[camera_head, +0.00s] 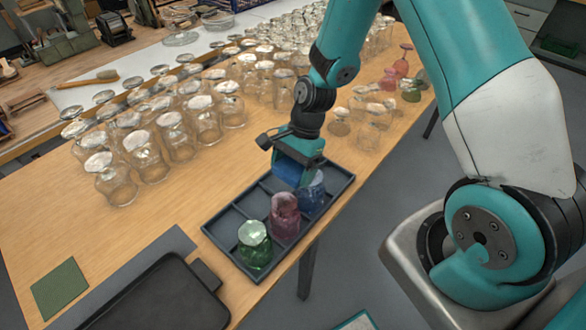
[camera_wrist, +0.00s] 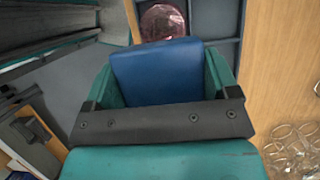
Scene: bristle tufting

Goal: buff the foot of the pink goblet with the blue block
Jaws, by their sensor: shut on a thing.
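My gripper (camera_head: 297,152) is shut on the blue block (camera_head: 290,172), which hangs below it at the far end of the dark divided tray. In the wrist view the blue block (camera_wrist: 157,72) fills the space between the green fingers. The pink goblet (camera_head: 285,214) stands foot up in the middle of the tray, between the green goblet (camera_head: 254,244) and the blue goblet (camera_head: 313,190). The pink goblet's round foot shows just beyond the block in the wrist view (camera_wrist: 162,22). The block is beside the blue goblet in the head view; whether they touch I cannot tell.
The dark tray (camera_head: 221,243) sits near the table's edge. Rows of upturned clear glasses (camera_head: 174,135) stand behind and left. A black case (camera_head: 160,295) and green pad (camera_head: 60,288) lie in front. Coloured goblets (camera_head: 402,65) stand at the far right. Bare wood (camera_head: 150,212) lies left of the tray.

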